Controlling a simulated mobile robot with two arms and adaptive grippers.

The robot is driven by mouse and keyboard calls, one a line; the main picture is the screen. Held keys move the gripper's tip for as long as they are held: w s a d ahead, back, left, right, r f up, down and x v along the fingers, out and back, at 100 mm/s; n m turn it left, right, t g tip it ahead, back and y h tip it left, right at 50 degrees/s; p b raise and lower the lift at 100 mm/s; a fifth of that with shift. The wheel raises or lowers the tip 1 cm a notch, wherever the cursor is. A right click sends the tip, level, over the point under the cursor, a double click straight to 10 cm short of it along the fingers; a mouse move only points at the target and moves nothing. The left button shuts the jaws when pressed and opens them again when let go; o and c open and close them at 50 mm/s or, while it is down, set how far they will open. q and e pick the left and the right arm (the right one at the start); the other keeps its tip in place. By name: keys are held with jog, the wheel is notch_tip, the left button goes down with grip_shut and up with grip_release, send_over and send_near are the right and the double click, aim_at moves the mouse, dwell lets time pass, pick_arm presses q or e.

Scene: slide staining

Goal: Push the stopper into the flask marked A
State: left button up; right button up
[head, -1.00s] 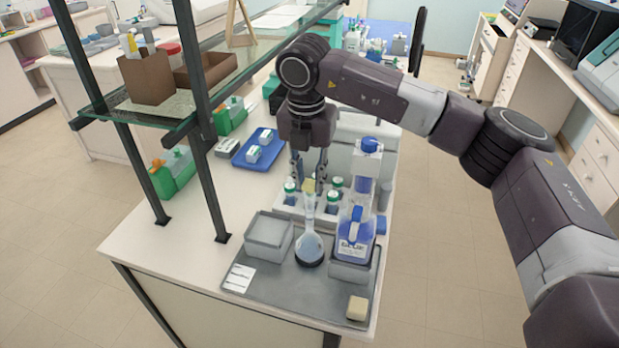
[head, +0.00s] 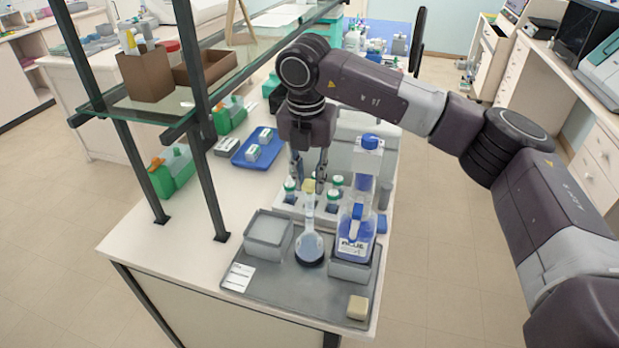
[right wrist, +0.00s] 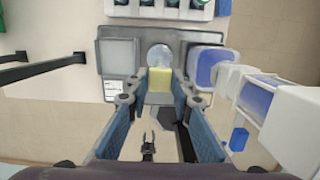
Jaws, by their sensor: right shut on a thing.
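A clear flask (head: 309,249) with a round body and a tall thin neck stands upright on a grey tray (head: 285,291). No mark A is readable on it. A pale yellow stopper (head: 309,186) is at the top of the neck; how deep it sits I cannot tell. My right gripper (right wrist: 160,86) points down over the flask, shut on the stopper (right wrist: 160,93), which shows between its fingertips in the right wrist view. The flask's round body (right wrist: 160,56) shows beyond the stopper there. My left gripper is not in view.
A blue-capped bottle (head: 355,232) in a grey holder stands close right of the flask. A grey box (head: 268,235) is left of it. A white rack with several green-capped bottles (head: 335,182) is behind. A glass shelf (head: 180,107) on dark posts rises at left.

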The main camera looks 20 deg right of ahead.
jog(key=shift+f+b, duration=0.25)
jog(key=shift+b, duration=0.15)
dwell(0.3)
jog(key=o, duration=1.2)
jog(key=shift+o, duration=0.2)
jog(key=shift+r+p, duration=1.4)
jog(key=shift+r, duration=1.6)
grip_shut()
